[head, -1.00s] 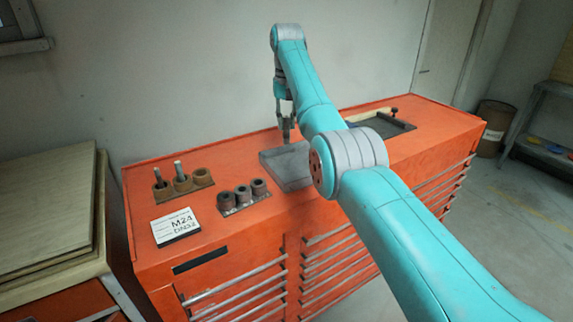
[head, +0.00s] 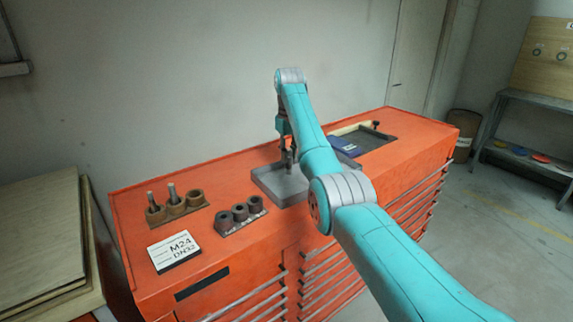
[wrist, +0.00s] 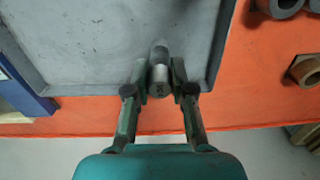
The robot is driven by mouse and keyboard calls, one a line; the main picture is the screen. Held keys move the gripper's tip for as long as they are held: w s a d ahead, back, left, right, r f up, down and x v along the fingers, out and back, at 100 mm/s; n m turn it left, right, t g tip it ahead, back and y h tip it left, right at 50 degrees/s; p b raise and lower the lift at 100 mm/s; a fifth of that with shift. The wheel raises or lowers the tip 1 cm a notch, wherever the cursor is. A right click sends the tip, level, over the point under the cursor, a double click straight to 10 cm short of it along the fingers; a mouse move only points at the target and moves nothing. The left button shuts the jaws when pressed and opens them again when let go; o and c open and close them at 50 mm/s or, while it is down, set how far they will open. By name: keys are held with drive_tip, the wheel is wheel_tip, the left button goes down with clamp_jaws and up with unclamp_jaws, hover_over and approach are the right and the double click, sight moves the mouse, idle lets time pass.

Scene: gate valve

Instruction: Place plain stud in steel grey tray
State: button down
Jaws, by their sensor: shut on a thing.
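The steel grey tray (head: 268,184) lies on the orange cabinet top, partly hidden behind my arm in the head view. Its grey floor and raised rim also fill the upper part of the wrist view (wrist: 100,42). My gripper (wrist: 159,75) is shut on a plain grey metal stud (wrist: 159,58), with a finger on either side of it. The stud is seen nearly end-on, over the tray close to one rim. In the head view my gripper (head: 290,156) points down at the tray. I cannot tell whether the stud touches the tray floor.
Brown holders (head: 178,207) at the left carry two upright studs. Dark round collars (head: 240,216) stand on a plate beside the tray. A card marked M24 DN32 (head: 174,250) lies in front. A blue item (head: 344,145) and a dark tray (head: 368,139) lie to the right.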

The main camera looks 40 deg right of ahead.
sight(289, 174)
drive_tip(key=shift+f, duration=1.9)
drive_tip(key=shift+f, duration=0.15)
drive_tip(key=c, duration=1)
unclamp_jaws()
wheel_tip(289, 174, up, 12)
drive_tip(key=shift+r, duration=0.15)
